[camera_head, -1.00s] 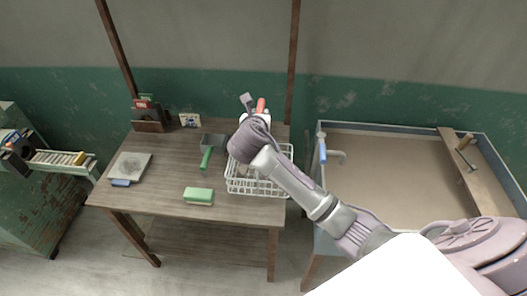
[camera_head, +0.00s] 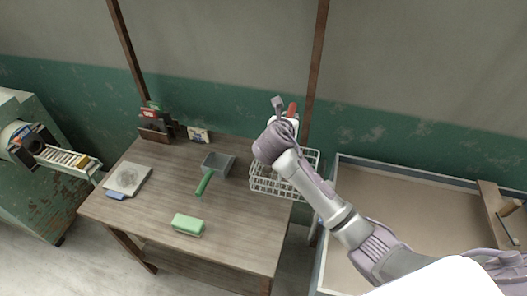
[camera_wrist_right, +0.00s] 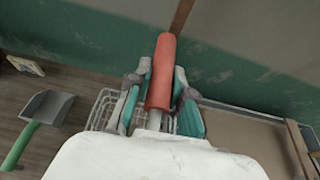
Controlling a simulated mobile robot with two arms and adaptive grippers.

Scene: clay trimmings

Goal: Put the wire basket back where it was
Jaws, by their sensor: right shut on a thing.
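The white wire basket (camera_head: 262,186) is at the back right of the wooden table. Its right side reaches past the table's right edge in the picture, and it looks raised off the tabletop. My right gripper (camera_head: 285,118) is above the basket's back part, and my forearm hides part of it. The wrist view shows my right gripper (camera_wrist_right: 160,100) shut around a red handle (camera_wrist_right: 162,68). The join between handle and basket is hidden, but the basket moves with the gripper. The basket's wires also show behind the fingers in the wrist view (camera_wrist_right: 100,108). My left gripper is not in view.
The table (camera_head: 150,215) also bears a grey scoop with a green handle (camera_head: 217,163), a green block (camera_head: 188,224) and a grey slab (camera_head: 128,178). A wooden post (camera_head: 316,70) stands close behind the basket. A shallow bin (camera_head: 400,205) is on the right.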

